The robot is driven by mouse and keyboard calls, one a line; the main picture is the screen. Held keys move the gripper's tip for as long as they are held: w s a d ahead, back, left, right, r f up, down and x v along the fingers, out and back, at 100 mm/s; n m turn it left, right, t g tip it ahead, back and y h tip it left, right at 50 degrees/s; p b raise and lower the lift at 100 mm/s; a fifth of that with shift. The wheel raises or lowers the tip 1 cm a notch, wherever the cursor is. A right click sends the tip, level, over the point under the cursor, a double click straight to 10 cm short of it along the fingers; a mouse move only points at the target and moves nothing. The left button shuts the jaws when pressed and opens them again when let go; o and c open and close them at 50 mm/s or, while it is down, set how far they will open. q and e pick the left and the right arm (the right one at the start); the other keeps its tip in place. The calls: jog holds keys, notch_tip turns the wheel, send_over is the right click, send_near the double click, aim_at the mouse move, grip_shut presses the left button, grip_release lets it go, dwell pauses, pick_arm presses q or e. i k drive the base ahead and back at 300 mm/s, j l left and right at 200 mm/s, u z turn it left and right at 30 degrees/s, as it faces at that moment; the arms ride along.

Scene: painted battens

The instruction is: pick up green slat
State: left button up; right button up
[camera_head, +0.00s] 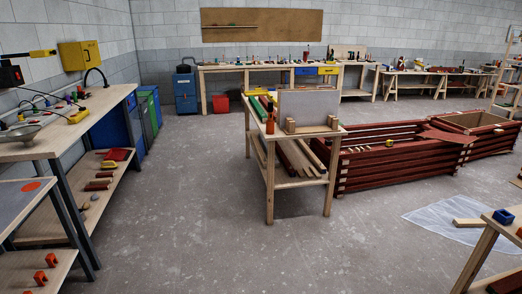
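A green slat (258,108) lies lengthwise along the left side of the top of a wooden workbench (258,127) in the middle of the room. Its near end points towards me, and a red piece (268,103) lies close beside it on the right. The slat is small in view, so I cannot tell whether it is one piece or more. Neither of my grippers shows in the head view.
A grey panel (309,105) stands upright on the bench. Bare slats (300,158) lie on its lower shelf. Dark red stacked battens (390,165) form a box to its right. A long side bench (60,135) stands left. The grey floor (180,200) between is clear.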

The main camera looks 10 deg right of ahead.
aim_at(258, 109)
jog(key=i, duration=3.55)
jog(key=i+z, duration=0.2)
jog(key=i, duration=0.3)
jog(key=i+j+z, duration=0.2)
jog(key=i, duration=0.25)
jog(key=i+j+z, duration=0.15)
jog(key=i, duration=0.35)
jog(key=i+j+z, duration=0.2)
jog(key=i, duration=0.25)
